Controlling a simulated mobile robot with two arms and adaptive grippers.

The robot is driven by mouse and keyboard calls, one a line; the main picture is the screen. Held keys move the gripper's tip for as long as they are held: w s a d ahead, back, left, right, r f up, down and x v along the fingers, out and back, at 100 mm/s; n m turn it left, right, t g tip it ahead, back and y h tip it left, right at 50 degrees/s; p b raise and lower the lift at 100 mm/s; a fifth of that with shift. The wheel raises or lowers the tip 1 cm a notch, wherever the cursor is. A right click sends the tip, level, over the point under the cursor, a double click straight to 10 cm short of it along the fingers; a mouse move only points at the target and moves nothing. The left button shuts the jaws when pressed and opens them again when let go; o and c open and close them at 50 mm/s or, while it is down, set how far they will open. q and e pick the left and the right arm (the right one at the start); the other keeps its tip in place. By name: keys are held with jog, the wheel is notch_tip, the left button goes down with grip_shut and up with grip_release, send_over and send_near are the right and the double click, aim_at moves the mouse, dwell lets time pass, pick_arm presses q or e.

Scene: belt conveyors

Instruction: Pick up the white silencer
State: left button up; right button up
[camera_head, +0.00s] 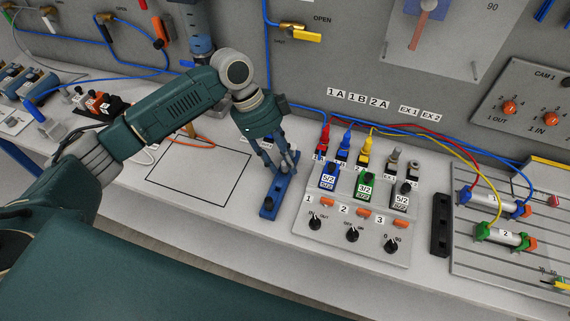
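My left gripper (283,168) points down over a blue holder (281,193), left of the panel and apart from the pale fitting. Its fingers are close together and overlap the holder's far end in the picture. I cannot tell whether they hold anything there. My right gripper is not in view.
The valve panel (345,258) carries knobs, orange buttons, and red, blue and yellow plugs with hoses. A black block (440,224) and a cylinder board (480,262) lie to its right. The grey wall (350,60) rises behind.

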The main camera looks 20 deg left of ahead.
pick_arm(q)
jog(key=shift+c, duration=1)
grip_shut()
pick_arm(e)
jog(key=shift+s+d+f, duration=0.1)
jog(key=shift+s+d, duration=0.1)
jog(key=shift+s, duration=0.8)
pick_arm(q)
jog(key=shift+r, duration=0.15)
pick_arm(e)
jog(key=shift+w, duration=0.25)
